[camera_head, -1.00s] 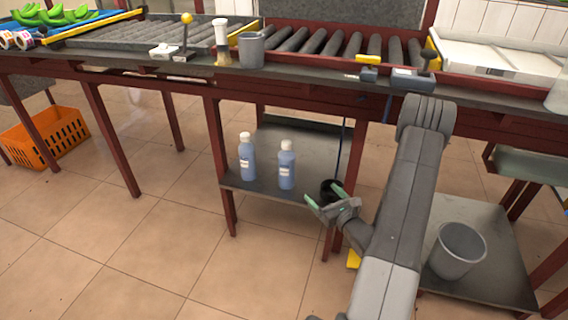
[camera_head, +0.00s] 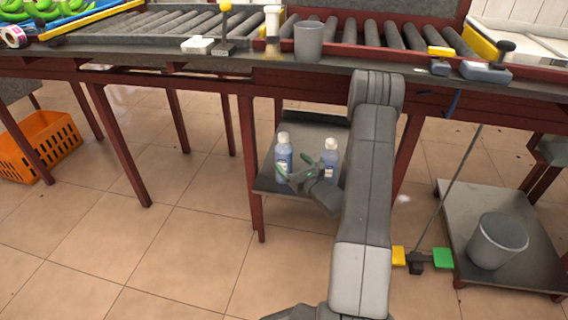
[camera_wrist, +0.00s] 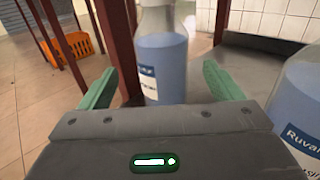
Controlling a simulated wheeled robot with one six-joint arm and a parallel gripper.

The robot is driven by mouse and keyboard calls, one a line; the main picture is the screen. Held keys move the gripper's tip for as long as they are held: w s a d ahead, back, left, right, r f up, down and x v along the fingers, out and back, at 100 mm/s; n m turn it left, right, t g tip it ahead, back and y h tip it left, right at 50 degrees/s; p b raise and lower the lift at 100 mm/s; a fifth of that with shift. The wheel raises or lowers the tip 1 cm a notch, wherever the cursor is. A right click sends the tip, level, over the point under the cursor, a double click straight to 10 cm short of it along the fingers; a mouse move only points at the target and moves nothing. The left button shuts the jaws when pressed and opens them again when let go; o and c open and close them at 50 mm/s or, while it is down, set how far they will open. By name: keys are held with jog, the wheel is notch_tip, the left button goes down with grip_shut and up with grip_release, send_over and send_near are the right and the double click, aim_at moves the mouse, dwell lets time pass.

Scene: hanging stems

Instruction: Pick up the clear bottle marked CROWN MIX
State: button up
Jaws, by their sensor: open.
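Two clear bottles of blue liquid with white caps stand upright on the low shelf (camera_head: 300,130): a left bottle (camera_head: 283,150) and a right bottle (camera_head: 328,152). My gripper (camera_head: 301,172) is open in front of them, overlapping both in the head view. In the wrist view the left bottle (camera_wrist: 162,62) stands ahead between the green fingers, with a gap on each side; its label is partly hidden and unreadable. The right bottle (camera_wrist: 298,112) is close at the right edge, outside the fingers; its label begins "Ruva". I see no CROWN MIX lettering.
The bench (camera_head: 180,64) with its dark red legs stands over the shelf; one leg (camera_head: 250,165) is just left of the bottles. A grey bin (camera_head: 497,240) is on another low shelf at right. An orange crate (camera_head: 40,145) is far left.

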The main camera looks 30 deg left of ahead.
aim_at(289, 158)
jog(key=b+x, duration=0.1)
jog(key=x, duration=0.3)
jog(key=shift+w+a+r, duration=0.1)
jog(key=shift+w+a, duration=0.15)
jog(key=shift+w, duration=0.1)
jog(key=shift+r, duration=0.1)
jog(key=c, duration=1.7)
